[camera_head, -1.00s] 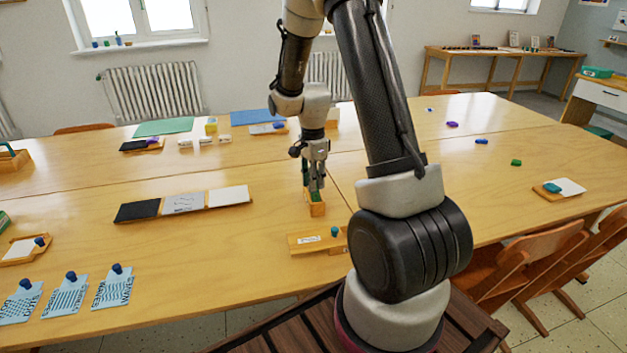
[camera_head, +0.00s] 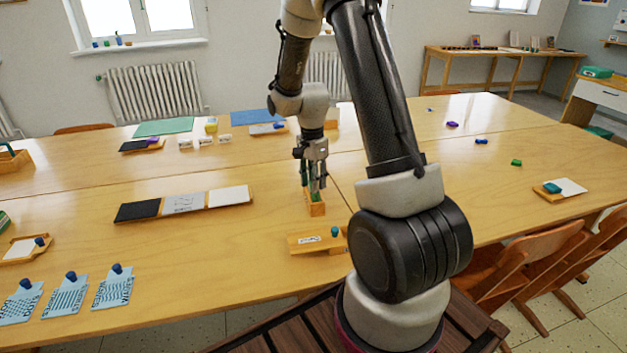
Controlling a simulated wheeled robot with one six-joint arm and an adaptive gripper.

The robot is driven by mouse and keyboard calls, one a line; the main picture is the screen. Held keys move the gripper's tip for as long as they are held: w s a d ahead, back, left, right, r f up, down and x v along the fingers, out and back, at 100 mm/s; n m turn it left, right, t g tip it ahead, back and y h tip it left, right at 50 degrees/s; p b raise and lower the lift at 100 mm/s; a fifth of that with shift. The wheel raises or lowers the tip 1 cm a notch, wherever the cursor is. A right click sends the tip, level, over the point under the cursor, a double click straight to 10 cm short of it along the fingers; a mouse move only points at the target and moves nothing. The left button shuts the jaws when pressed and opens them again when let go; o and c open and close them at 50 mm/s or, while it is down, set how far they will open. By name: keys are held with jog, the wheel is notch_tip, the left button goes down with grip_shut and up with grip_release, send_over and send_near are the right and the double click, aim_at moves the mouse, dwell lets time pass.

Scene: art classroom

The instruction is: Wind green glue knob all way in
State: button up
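A small wooden holder (camera_head: 316,209) stands on the table near the middle of the view, with a green item (camera_head: 315,196) upright in it. This looks like the green glue, but its knob is too small and too covered to make out. My gripper (camera_head: 314,186) points straight down over the holder, its fingertips at the top of the green item. The fingers show side by side, with a narrow gap between them. Whether they touch or clasp the knob cannot be seen.
A long tray of black, grey and white panels (camera_head: 184,204) lies to the left. Blue patterned cards (camera_head: 66,297) lie front left. The table between is clear.

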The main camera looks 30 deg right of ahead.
jog(key=shift+o, duration=0.4)
notch_tip(320, 180, up, 12)
jog(key=shift+w, duration=0.35)
dwell(0.4)
jog(key=s+a+r+n+t, duration=0.2)
jog(key=s+r+n, duration=0.4)
jog(key=s, duration=0.6)
jog(key=s+a+r+n+t, duration=0.3)
jog(key=s+r+n, duration=0.4)
jog(key=s+n, duration=0.3)
jog(key=shift+s+a+r, duration=0.15)
jog(key=shift+s+r, duration=0.15)
jog(key=shift+s, duration=0.9)
